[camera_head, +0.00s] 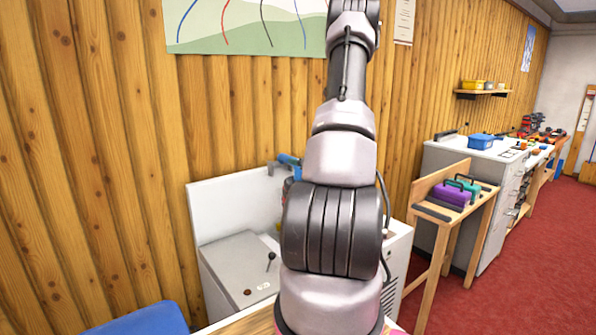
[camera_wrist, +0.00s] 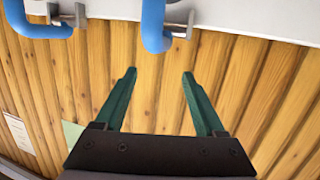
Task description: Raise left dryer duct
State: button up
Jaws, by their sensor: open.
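Two blue bent ducts show at the top of the wrist view, each by a metal bracket on a white panel. This view looks upside down against the head view, so the picture-right duct (camera_wrist: 153,28) seems to be the left dryer duct; the other duct (camera_wrist: 40,27) is at the top left corner. My gripper (camera_wrist: 159,73) has two green fingers, spread apart with nothing between them. The picture-right duct's end is just beyond the fingertips, apart from them. In the head view, a blue duct (camera_head: 289,160) shows beside my arm, which hides much of the dryer and my gripper.
A white back panel (camera_head: 225,205) and grey box top (camera_head: 238,262) stand against the plank wall. A blue chair-like shape (camera_head: 148,320) is at lower left. Right are a wooden stand (camera_head: 478,180) with purple and teal cases, and a white bench. Red floor lies open at right.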

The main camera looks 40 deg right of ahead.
aim_at(298, 169)
jog(key=s+d+f+t, duration=0.2)
jog(key=s+f, duration=0.2)
jog(key=f, duration=0.2)
jog(key=shift+y, duration=0.4)
jog(key=w, duration=0.3)
jog(key=w+d, duration=0.1)
jog(key=w, duration=0.7)
jog(key=shift+d+f, duration=0.1)
jog(key=shift+d, duration=0.1)
grip_shut()
dwell(0.4)
